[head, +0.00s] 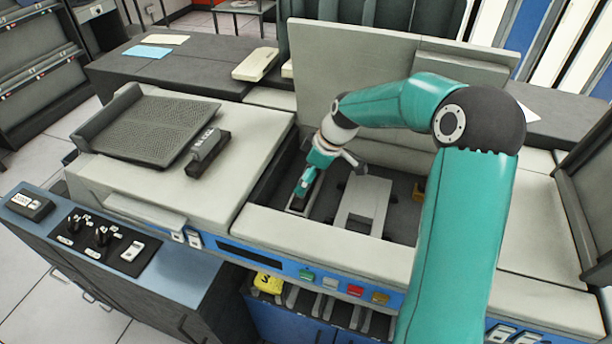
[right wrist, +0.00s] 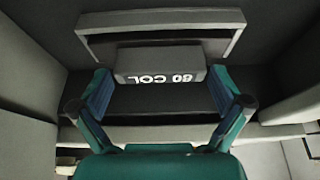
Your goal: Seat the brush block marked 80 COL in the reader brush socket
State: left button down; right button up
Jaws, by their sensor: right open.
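The brush block marked 80 COL (right wrist: 160,64) is dark grey, with its white letters upside down in the right wrist view. It lies inside a grey frame (right wrist: 160,18), which looks like the reader brush socket; whether it sits fully down I cannot tell. My right gripper (right wrist: 160,100) is open, its fingers apart on either side of the block's near part, not closed on it. In the head view the right gripper (head: 303,188) reaches down into the open machine bay, above a light-rimmed slot (head: 301,207). My left gripper is not in view.
Another dark block with white lettering, too small to read (head: 208,146), lies on the machine's left top beside a ribbed tray (head: 145,128). A pale plate (head: 364,200) stands in the bay to the right of the gripper. The raised lid (head: 340,65) stands behind.

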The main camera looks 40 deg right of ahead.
jog(key=v, duration=1.1)
jog(key=shift+a, duration=0.1)
